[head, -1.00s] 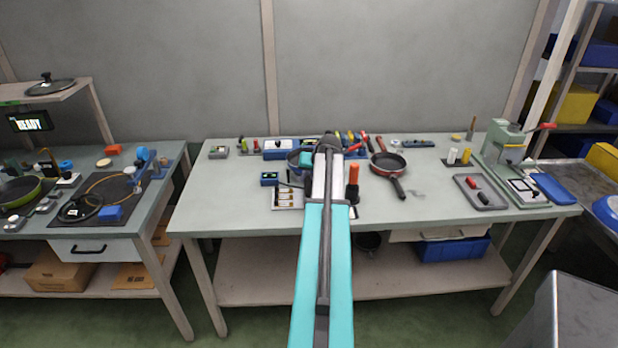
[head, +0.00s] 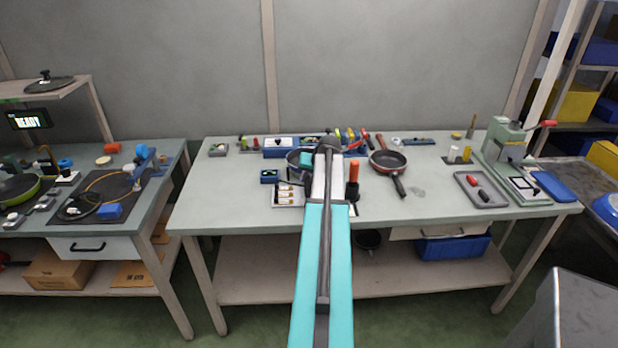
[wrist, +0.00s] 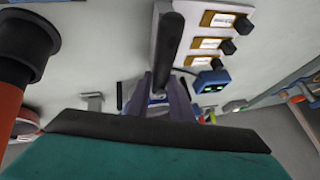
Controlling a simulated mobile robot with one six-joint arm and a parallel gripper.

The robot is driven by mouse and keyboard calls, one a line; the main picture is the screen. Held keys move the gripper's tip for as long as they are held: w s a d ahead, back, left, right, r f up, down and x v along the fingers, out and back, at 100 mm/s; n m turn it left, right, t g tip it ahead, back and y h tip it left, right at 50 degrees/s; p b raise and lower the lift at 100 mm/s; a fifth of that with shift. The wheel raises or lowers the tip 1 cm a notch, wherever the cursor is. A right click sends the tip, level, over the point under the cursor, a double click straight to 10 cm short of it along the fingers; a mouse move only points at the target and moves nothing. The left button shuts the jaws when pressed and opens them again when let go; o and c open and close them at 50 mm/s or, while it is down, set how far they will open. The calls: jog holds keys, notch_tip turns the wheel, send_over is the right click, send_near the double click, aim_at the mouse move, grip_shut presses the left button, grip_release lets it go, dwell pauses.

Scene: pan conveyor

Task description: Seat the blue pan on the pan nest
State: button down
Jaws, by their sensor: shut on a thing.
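My gripper (wrist: 163,90) is shut on a dark bar-like handle (wrist: 169,45), which I take to be the blue pan's, in the wrist view. In the head view my arm covers most of the gripper. A dark bluish pan (head: 294,157) shows just left of the arm, near the back of the middle table, partly hidden by it. Whether the pan touches anything beneath it cannot be told. I cannot make out the pan nest clearly in either view.
A red-rimmed pan (head: 388,162) lies right of the arm. A dark bottle with an orange-red top (head: 353,172) stands close beside the arm. A white panel with labelled switches (head: 285,198) lies left. A grey tray (head: 468,192) is farther right. The table's front left is clear.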

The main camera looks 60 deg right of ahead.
jog(key=c, duration=1.5)
grip_release()
jog(key=shift+f, duration=0.1)
jog(key=shift+s, duration=0.1)
jog(key=shift+b+v, duration=1.35)
jog(key=shift+v, duration=5.55)
